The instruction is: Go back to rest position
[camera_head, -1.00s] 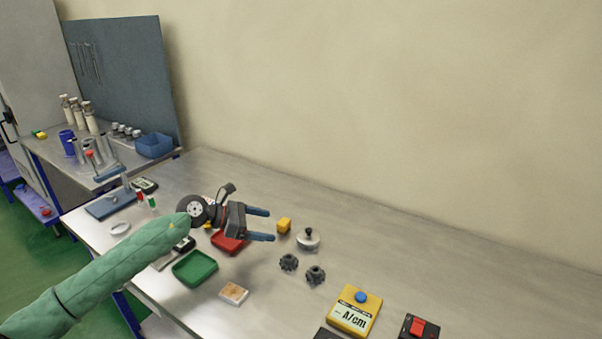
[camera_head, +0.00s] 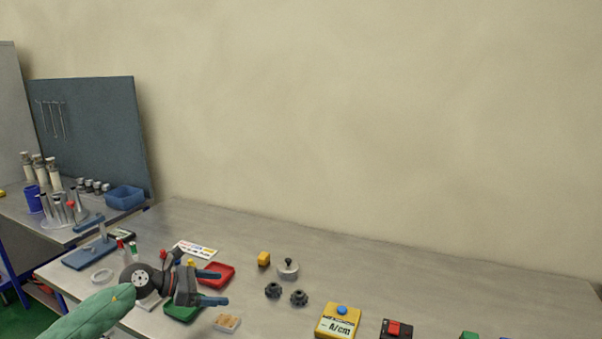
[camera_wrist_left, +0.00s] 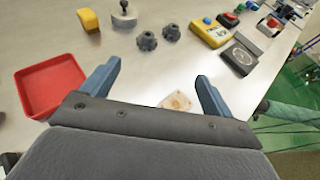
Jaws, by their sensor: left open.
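My left gripper (camera_head: 215,287) is open and empty over the left part of the table, with blue fingers pointing right in the head view. It hovers above the green tray (camera_head: 183,313) and in front of the red tray (camera_head: 217,275), hiding parts of both. In the left wrist view the gripper (camera_wrist_left: 157,90) has its fingers wide apart with nothing between them. The green sleeve of my left arm comes in from the lower left. My right gripper is not in view.
On the grey table (camera_head: 420,285) are a yellow block (camera_head: 264,259), a round metal lid with a knob (camera_head: 288,269), two dark knobs (camera_head: 286,294), a wooden piece (camera_head: 227,323), a yellow meter (camera_head: 338,321) and a red-switch box (camera_head: 396,329). The back right tabletop is clear.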

